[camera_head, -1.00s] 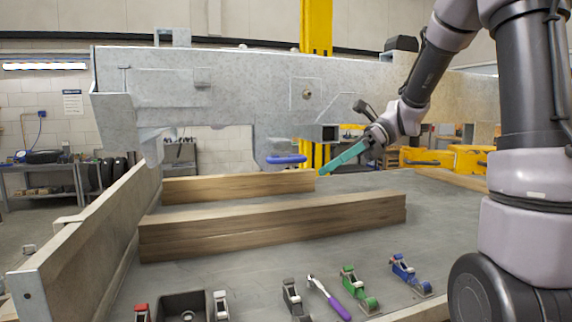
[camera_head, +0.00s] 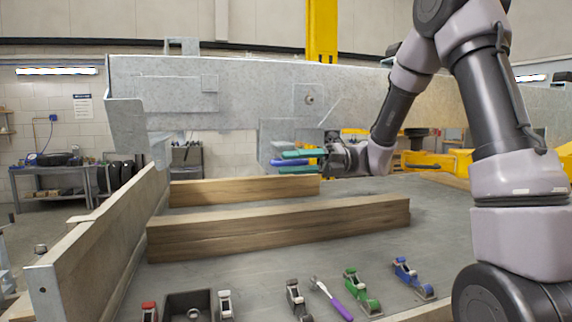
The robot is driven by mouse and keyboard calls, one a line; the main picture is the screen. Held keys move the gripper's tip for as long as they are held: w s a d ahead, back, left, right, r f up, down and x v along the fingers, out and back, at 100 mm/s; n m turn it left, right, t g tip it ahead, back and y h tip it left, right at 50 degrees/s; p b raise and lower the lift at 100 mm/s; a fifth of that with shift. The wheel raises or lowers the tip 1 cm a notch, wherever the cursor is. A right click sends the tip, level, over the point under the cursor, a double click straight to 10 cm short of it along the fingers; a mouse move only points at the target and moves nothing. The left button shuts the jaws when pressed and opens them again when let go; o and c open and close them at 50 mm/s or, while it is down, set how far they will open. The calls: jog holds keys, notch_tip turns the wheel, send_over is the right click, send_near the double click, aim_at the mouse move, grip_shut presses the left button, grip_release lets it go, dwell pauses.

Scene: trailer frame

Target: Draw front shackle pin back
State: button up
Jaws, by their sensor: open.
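The grey metal trailer frame (camera_head: 240,100) spans the view. A blue bar-shaped part (camera_head: 288,162), which may be the front shackle pin or its handle, sits at the lower bracket (camera_head: 275,135) of the frame. My gripper (camera_head: 284,162) is level and points left. Its two teal fingers are open, one above and one below the blue part in the picture. I cannot tell whether either finger touches it. The bracket's lower part is partly hidden behind the fingers.
Two wooden beams (camera_head: 280,228) (camera_head: 245,190) lie on the grey table (camera_head: 400,250) below the gripper. Several red, green and blue clamp-like tools (camera_head: 361,292) and a purple-handled tool (camera_head: 333,299) lie along the front. A wooden side board (camera_head: 95,235) edges the left.

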jog(key=shift+x, duration=0.9)
